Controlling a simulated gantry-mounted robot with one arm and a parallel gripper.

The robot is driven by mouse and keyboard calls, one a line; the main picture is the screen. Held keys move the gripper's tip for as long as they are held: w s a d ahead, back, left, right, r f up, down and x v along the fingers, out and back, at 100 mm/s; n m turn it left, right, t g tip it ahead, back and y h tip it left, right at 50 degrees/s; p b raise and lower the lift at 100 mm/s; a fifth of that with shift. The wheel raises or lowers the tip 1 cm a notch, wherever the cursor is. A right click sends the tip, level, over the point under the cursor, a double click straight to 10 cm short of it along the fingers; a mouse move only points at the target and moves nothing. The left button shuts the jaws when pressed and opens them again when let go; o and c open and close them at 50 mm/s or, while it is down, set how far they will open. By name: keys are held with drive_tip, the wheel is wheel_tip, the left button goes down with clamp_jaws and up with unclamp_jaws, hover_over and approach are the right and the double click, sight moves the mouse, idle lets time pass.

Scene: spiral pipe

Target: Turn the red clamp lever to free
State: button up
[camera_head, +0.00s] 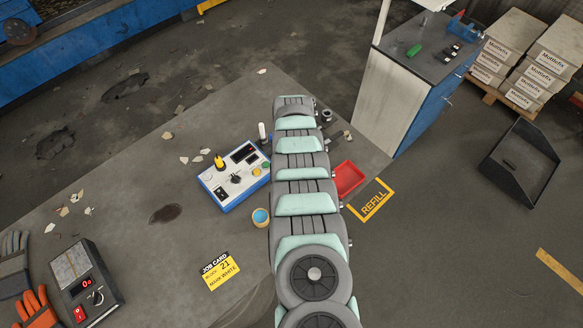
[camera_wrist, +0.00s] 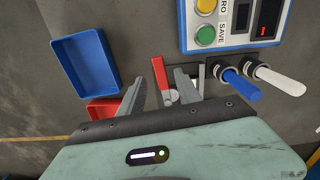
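The red clamp lever (camera_wrist: 158,72) shows in the wrist view as a short flat red bar, near upright in the picture. Its lower end sits by a grey metal part with a round pivot (camera_wrist: 174,96). My gripper (camera_wrist: 160,76) is open, with one finger to the left of the lever and one to the right. Gaps show on both sides, so the fingers do not grip it. Whether the fingertips are level with the lever in height I cannot tell. In the head view my arm hides the lever and the gripper.
A blue tray (camera_wrist: 62,42) and a red tray (camera_wrist: 103,112) lie left of the lever. A control box (camera_wrist: 222,42) stands at upper right, with blue (camera_wrist: 243,84) and white (camera_wrist: 280,80) markers in holders below it.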

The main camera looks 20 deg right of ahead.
wheel_tip(320, 180, down, 2)
drive_tip(key=shift+w+f+b, duration=0.1)
drive_tip(key=shift+f+b, duration=0.05)
drive_tip(key=shift+b, duration=0.75)
drive_tip(key=shift+f+b, duration=0.35)
drive_tip(key=shift+f, duration=0.1)
drive_tip(key=shift+r, duration=0.1)
clamp_jaws()
idle(0.4)
